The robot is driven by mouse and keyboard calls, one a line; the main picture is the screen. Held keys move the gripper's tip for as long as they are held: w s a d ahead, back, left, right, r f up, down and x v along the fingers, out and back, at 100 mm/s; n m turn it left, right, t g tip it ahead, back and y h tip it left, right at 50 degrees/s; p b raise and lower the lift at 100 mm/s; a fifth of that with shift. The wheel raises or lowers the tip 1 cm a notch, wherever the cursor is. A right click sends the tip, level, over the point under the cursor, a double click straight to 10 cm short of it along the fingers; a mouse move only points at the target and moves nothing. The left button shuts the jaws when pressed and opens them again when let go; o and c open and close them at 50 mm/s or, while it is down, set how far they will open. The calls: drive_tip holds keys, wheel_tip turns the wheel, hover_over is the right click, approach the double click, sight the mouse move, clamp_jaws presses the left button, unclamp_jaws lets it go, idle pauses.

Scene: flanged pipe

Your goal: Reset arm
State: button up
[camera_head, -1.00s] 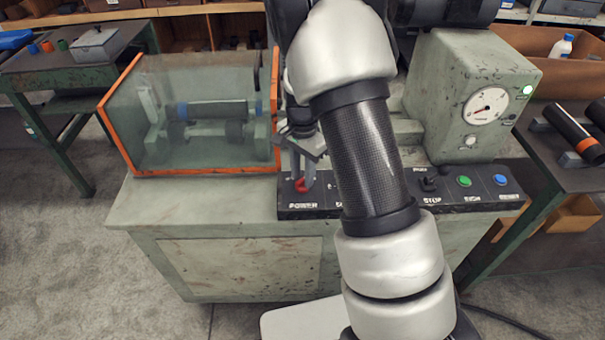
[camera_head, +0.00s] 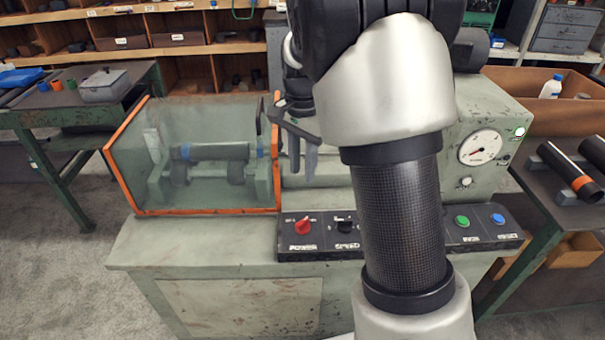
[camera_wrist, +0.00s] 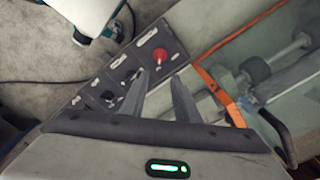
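My gripper (camera_head: 303,172) hangs above the machine's control panel (camera_head: 290,250), clear of the red POWER knob (camera_head: 303,226). Its two fingers also show in the wrist view (camera_wrist: 160,76), a little apart with nothing between them. The red knob shows beyond the fingertips in the wrist view (camera_wrist: 160,56). My arm crosses the middle of the head view and hides part of the machine and the panel's centre.
A glass guard with an orange frame (camera_head: 110,165) encloses a pipe (camera_head: 215,151) left of my gripper. A black speed knob (camera_head: 345,226), green button (camera_head: 462,221) and blue button (camera_head: 497,218) are on the panel. Side tables stand left (camera_head: 30,118) and right (camera_head: 560,205).

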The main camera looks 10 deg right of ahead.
drive_tip(key=shift+r, duration=0.1)
idle(0.3)
drive_tip(key=s+r+n+t+p, duration=0.5)
drive_tip(key=s+r+n+p, duration=0.3)
drive_tip(key=s+r, duration=1.2)
drive_tip(key=s+n, duration=0.3)
drive_tip(key=shift+s+a+t, duration=0.2)
drive_tip(key=shift+s+t, duration=0.1)
drive_tip(key=shift+s, duration=0.1)
drive_tip(key=shift+r, duration=0.1)
